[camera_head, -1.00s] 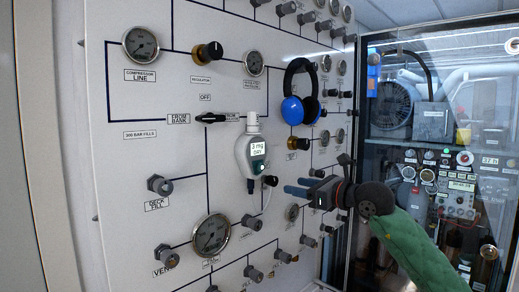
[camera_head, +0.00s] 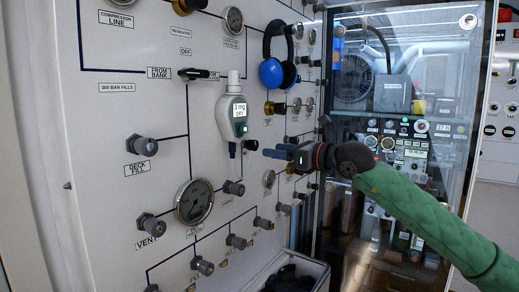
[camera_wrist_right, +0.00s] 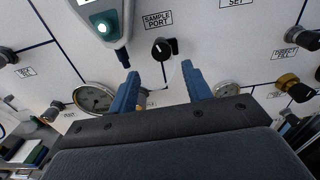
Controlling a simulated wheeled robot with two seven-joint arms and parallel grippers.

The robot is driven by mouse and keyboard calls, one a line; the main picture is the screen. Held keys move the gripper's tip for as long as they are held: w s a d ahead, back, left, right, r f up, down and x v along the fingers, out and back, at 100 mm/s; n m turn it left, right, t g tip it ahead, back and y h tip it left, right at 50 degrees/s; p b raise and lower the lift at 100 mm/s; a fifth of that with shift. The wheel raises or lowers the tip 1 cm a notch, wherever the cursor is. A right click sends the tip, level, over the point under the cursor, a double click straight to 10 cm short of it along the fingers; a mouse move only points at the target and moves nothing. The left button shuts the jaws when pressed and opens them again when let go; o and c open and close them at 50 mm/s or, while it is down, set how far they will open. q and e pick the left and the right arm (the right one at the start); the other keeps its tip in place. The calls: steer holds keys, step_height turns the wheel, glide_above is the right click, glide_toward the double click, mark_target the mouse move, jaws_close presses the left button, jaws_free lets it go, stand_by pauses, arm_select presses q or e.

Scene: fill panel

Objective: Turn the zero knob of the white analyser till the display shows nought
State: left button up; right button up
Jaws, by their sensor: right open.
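The white analyser (camera_head: 224,117) hangs upright on the panel, left of and above my right gripper. Its display (camera_head: 238,108) shows "3 mg" and a second line that looks like "DRY".
A black sample port knob (camera_wrist_right: 164,49) lies ahead between my right fingers. Blue headphones (camera_head: 271,71) hang above the gripper. Gauges (camera_head: 195,201) and several valve knobs crowd the panel. A glass-fronted cabinet (camera_head: 345,215) stands at the right.

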mark_target(256, 146)
steer(key=p+x, duration=0.1)
steer(key=x, duration=0.3)
steer(key=shift+w+a+r+p, duration=0.2)
steer(key=shift+w+r+p, duration=0.05)
steer(key=shift+p, duration=0.15)
steer(key=shift+w+a+p, duration=0.3)
steer(key=shift+w+a, duration=0.15)
steer(key=shift+w, duration=0.1)
steer(key=shift+w+a+f, duration=0.15)
steer(key=shift+w+a, duration=0.15)
steer(key=shift+a, duration=0.3)
arm_select(q)
steer(key=shift+g+y, duration=0.4)
steer(key=shift+y, duration=0.1)
steer(key=a+r, duration=0.1)
steer(key=r, duration=0.1)
steer(key=s+a+r, duration=0.1)
steer(key=a, duration=0.1)
steer(key=shift+s+r, duration=0.15)
steer(key=shift+r, duration=0.25)
arm_select(e)
steer(key=shift+d, duration=0.1)
steer(key=c, duration=0.9)
